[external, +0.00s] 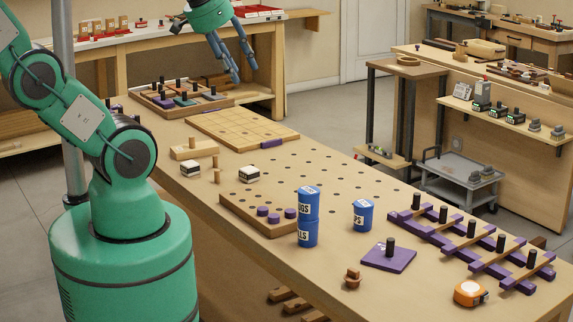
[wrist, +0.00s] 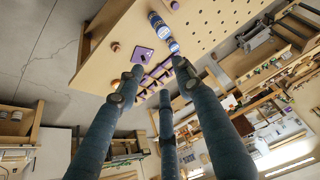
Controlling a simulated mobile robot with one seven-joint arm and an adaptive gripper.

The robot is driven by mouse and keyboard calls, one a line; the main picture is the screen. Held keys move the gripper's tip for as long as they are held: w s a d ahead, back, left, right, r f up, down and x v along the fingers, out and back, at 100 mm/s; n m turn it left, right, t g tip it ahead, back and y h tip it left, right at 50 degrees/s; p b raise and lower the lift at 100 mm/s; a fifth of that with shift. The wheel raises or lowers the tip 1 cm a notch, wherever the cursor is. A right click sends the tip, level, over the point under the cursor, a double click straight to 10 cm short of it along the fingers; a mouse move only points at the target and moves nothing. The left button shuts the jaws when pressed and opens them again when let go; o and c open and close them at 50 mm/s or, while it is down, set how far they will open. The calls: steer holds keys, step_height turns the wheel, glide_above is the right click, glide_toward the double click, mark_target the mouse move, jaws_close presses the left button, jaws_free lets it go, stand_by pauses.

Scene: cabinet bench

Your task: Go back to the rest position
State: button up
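My gripper (external: 243,72) hangs in the air above the far part of the bench (external: 330,160), near the gridded board (external: 240,129) and well clear of everything below. In the wrist view my gripper (wrist: 155,82) shows its fingers spread apart with nothing between them. My arm reaches up from the green base at the left, and part of it runs out of the top of the external view.
Two stacked blue cans (external: 308,217) and another blue can (external: 362,215) stand on the bench. A purple plate with a peg (external: 389,257), a purple rack (external: 475,246), an orange tape measure (external: 469,293) and a divided tray (external: 179,100) also lie there.

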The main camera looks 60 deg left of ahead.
step_height(320, 180, down, 2)
steer(key=shift+b, duration=0.65)
